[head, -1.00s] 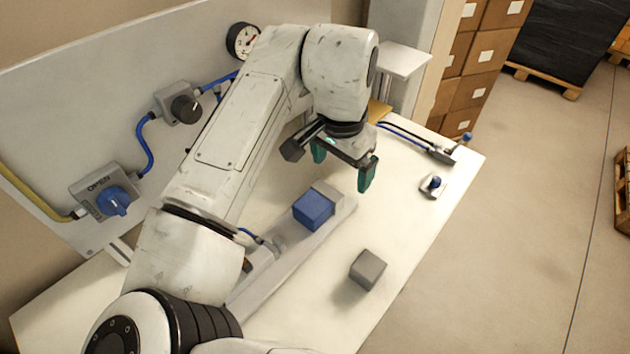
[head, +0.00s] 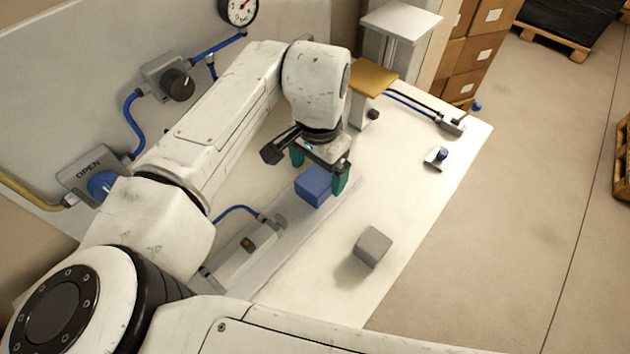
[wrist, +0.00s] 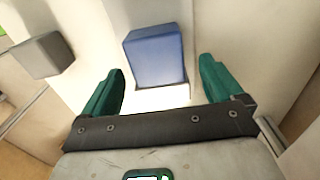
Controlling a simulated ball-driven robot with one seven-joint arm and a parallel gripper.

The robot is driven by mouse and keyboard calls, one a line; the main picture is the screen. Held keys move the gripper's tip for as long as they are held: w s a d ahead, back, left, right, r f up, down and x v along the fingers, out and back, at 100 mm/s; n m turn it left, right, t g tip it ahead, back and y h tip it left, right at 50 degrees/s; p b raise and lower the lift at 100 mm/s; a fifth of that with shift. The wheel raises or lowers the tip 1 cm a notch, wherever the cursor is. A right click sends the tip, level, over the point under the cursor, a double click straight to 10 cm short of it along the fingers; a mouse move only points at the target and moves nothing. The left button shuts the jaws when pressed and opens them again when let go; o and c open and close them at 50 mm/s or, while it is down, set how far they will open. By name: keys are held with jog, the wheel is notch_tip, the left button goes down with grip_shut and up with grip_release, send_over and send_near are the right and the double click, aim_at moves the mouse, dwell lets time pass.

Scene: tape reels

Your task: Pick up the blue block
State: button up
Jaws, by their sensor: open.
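The blue block (head: 314,184) sits on a low pale rail or slide on the white table, just below my gripper in the head view. My gripper (head: 318,172) is open, with its green fingers apart and nothing between them that I can see held. In the wrist view the blue block (wrist: 155,56) lies ahead of the open gripper (wrist: 161,82), between the lines of the two fingers. The block's lower edge comes near the fingertips. I cannot tell whether the fingers reach down beside it.
A grey block (head: 372,247) stands on the table to the right and shows in the wrist view (wrist: 42,55). A yellow-topped stand (head: 372,80) is behind the gripper. A panel with a blue knob (head: 103,184) rises at the left.

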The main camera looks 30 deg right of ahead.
jog(key=shift+s+d+f, duration=0.1)
jog(key=shift+f, duration=1.35)
